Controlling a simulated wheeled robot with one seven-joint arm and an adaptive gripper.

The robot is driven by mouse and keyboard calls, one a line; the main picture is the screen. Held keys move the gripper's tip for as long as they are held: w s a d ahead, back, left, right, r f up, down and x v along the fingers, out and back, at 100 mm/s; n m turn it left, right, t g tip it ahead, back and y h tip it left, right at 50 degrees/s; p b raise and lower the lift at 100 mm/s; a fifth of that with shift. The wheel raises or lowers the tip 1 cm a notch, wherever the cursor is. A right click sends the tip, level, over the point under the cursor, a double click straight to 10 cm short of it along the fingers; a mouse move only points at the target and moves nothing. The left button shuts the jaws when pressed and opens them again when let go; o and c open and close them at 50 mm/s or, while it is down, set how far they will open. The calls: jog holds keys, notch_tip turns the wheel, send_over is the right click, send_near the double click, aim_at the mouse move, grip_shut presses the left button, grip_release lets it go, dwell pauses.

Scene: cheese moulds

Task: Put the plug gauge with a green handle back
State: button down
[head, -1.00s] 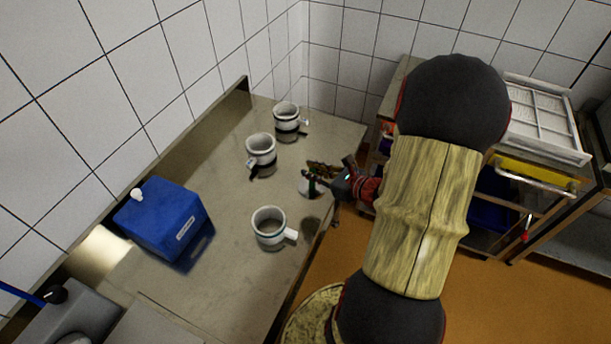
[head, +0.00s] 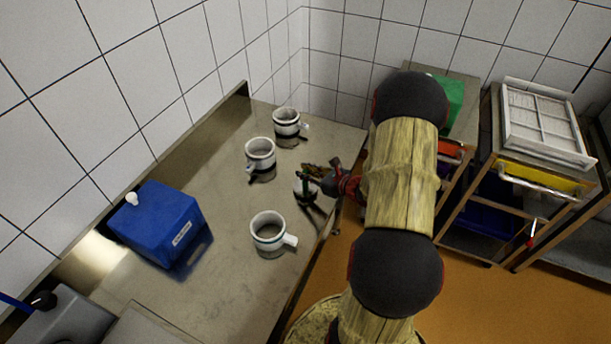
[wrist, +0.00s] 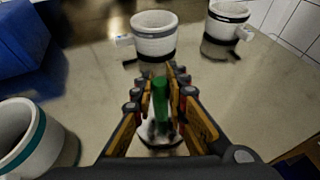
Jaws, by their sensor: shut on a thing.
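The plug gauge with a green handle (wrist: 161,100) stands between my fingers in the wrist view. My gripper (wrist: 160,88) is shut on its handle. A pale round part (wrist: 160,137) shows below the handle, partly hidden by my fingers. In the head view my gripper (head: 310,180) and the green handle (head: 305,176) are over the right part of the steel table (head: 200,260). The gauge looks roughly upright and seems a little above the table; its exact height is unclear. I cannot make out its resting place.
A teal-banded mould (head: 269,234) stands nearest. Two dark-banded moulds, a middle one (head: 260,155) and a far one (head: 286,122), stand behind. A blue box (head: 163,226) is at left. Shelving with a white tray (head: 541,122) stands at right. Bare table lies between box and moulds.

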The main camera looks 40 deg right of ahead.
jog(key=shift+f, duration=0.3)
jog(key=shift+f, duration=0.15)
jog(key=c, duration=1.8)
grip_release()
jog(key=shift+o, duration=0.2)
